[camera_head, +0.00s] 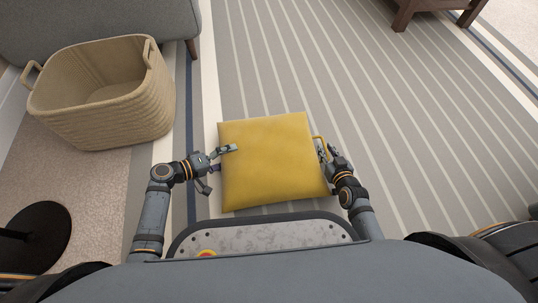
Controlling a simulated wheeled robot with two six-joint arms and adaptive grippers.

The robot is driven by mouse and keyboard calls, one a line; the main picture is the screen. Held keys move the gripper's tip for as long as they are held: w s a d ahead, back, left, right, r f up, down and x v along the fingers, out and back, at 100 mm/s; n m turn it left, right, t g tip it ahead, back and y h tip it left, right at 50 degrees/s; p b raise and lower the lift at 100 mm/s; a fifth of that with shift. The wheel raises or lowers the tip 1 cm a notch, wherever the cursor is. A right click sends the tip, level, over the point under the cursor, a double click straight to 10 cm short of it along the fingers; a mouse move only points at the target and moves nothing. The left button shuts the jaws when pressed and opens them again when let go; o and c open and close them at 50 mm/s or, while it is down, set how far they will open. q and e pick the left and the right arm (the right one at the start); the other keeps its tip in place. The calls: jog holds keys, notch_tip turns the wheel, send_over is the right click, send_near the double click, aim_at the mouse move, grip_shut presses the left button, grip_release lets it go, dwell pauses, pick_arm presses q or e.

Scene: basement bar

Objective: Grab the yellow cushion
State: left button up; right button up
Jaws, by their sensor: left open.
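The yellow cushion (270,165) is square and lies between my two grippers, in front of my base. I cannot tell whether it rests on the rug or is raised. My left gripper (218,168) is open at the cushion's left edge, with its upper finger overlapping the cushion's face. My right gripper (327,152) is at the cushion's right edge, close against it. A thin yellow loop shows beside its fingers. Its jaws are too small and partly hidden to tell whether they are open or shut.
A wicker basket (105,121), empty, stands on the left. A grey sofa (90,22) is behind it. A dark wooden table (405,14) is at the top right. A black round base (38,235) is at the lower left. The striped rug (420,130) is clear on the right.

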pick_arm(q)
jog(key=c, duration=0.6)
pick_arm(e)
grip_shut()
pick_arm(q)
jog(key=c, duration=0.8)
jog(key=shift+r, duration=0.1)
jog(key=shift+r, duration=0.1)
pick_arm(e)
jog(key=shift+r, duration=0.1)
